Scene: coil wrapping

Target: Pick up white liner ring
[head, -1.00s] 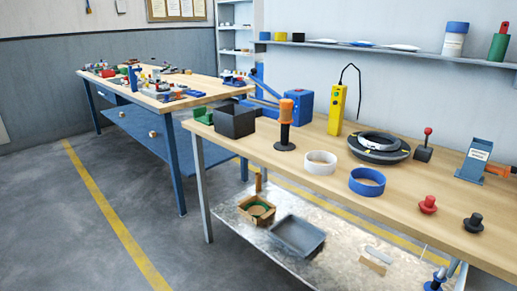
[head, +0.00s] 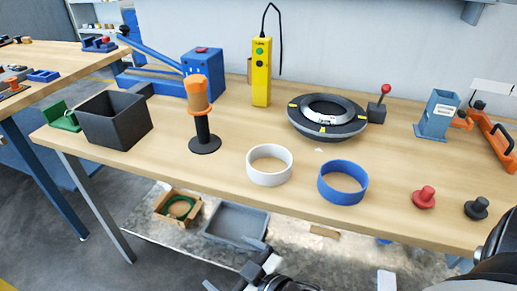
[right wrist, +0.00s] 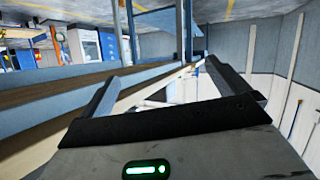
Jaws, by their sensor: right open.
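The white liner ring (head: 269,177) lies flat on the wooden bench near its front edge, just left of a blue ring (head: 343,197). The two rings are apart. My right gripper (head: 234,265) is open and empty at the bottom of the head view, below the white ring and in front of the bench edge. In the right wrist view, its two fingers (right wrist: 162,85) are spread with nothing between them, and no ring shows there. My left gripper is not in view.
An orange-handled black stand (head: 204,145) is left of the white ring; the dark round coil (head: 327,131) is behind it. Red (head: 424,200) and black (head: 477,210) knobs stand to the right. A lower shelf holds a grey tray (head: 236,233). Bench in front of the white ring is narrow.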

